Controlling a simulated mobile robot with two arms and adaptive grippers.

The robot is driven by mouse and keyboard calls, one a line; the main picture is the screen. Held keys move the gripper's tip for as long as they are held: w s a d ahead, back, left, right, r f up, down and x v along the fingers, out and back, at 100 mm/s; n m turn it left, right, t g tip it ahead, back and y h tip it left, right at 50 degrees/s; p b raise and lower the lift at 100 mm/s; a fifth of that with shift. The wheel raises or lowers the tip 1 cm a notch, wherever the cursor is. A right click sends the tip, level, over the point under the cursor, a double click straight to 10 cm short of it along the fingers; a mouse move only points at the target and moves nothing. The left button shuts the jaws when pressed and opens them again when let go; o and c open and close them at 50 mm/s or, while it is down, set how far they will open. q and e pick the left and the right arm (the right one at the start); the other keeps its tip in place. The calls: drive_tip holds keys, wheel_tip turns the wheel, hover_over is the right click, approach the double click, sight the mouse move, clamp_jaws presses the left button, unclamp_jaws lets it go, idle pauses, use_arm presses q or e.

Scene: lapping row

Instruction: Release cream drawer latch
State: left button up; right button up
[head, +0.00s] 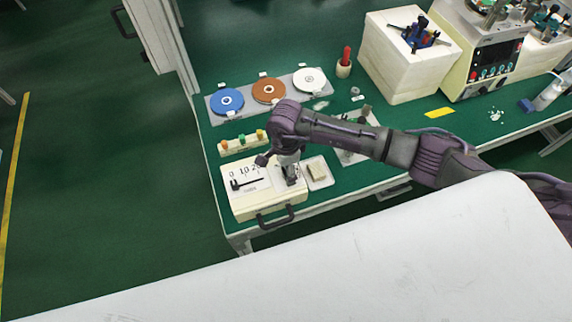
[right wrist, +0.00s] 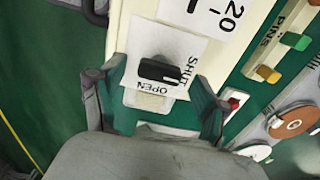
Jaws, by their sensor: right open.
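The cream drawer unit (head: 240,201) sits at the near left corner of the green bench, with a black handle (head: 275,216) on its front. In the right wrist view, its black latch knob (right wrist: 160,72) stands on a white plate marked SHUT and OPEN. The knob's bar lies across the picture, its right end near SHUT. My right gripper (head: 289,172) is over the right part of the unit's top, pointing down. In the right wrist view its open fingers (right wrist: 158,95) stand on either side of the latch, apart from it. My left gripper is not in view.
A small white tray (head: 325,183) is close to the right of the unit. A strip of coloured pins (head: 242,145) and a rack of blue, brown and white discs (head: 243,107) lie behind. A cream block (head: 400,75) and a machine (head: 487,70) stand farther right.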

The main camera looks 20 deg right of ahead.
drive_tip(key=shift+f, duration=0.25)
drive_tip(key=c, duration=1.2)
drive_tip(key=shift+o, duration=0.2)
